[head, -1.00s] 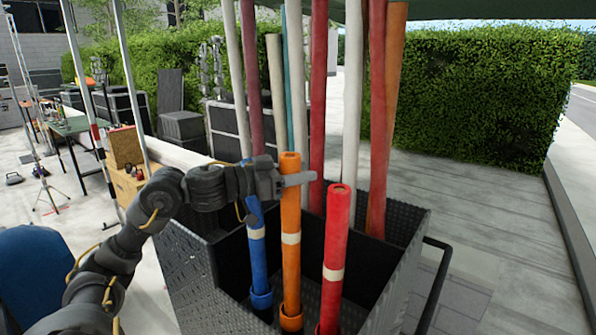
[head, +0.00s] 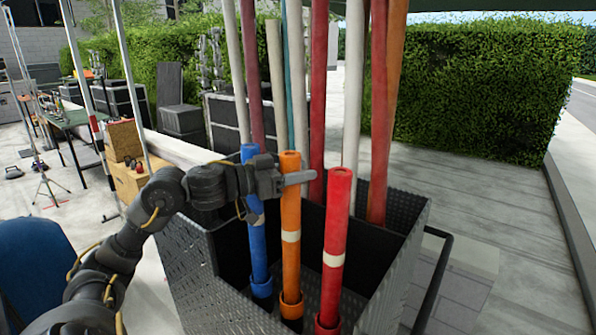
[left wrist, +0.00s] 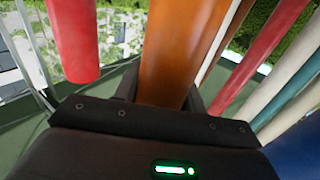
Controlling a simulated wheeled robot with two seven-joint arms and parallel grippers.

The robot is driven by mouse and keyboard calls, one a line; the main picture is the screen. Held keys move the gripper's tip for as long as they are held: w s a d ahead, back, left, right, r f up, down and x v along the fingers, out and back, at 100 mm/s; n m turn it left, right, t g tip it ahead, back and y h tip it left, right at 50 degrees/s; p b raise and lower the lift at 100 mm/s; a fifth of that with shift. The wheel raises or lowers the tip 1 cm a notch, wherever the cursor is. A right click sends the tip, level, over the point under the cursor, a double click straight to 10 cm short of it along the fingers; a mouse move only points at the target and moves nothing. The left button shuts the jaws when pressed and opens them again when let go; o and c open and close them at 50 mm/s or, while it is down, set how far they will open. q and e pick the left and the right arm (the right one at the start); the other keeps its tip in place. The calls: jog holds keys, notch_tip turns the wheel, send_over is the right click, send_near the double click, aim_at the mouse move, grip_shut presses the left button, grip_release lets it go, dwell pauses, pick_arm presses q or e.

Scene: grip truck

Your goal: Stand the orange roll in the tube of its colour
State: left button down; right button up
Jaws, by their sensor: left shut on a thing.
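My left gripper (head: 288,184) is shut on the orange roll (head: 291,210) near its top; the roll is upright with a pale band. In the left wrist view the orange roll (left wrist: 180,50) rises between the fingers. Its lower end meets the orange-rimmed tube (head: 291,299) in the dark cart. It looks lined up with that tube; I cannot tell how deep it sits. My right gripper is not in view.
A blue roll (head: 257,240) stands in a blue-rimmed tube on the left, and a red roll (head: 335,225) in a red-rimmed tube on the right. Several tall rolls rise behind. The cart (head: 400,270) has high walls. Open paving lies to the right.

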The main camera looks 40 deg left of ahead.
pick_arm(q)
jog(key=shift+f, duration=0.25)
dwell(0.5)
jog(key=c, duration=0.7)
grip_release()
jog(key=shift+c, duration=0.2)
jog(key=shift+f, duration=0.1)
jog(key=b+v, duration=0.5)
jog(key=v, duration=0.5)
jog(key=shift+s+a, duration=0.15)
jog(key=shift+s, duration=0.25)
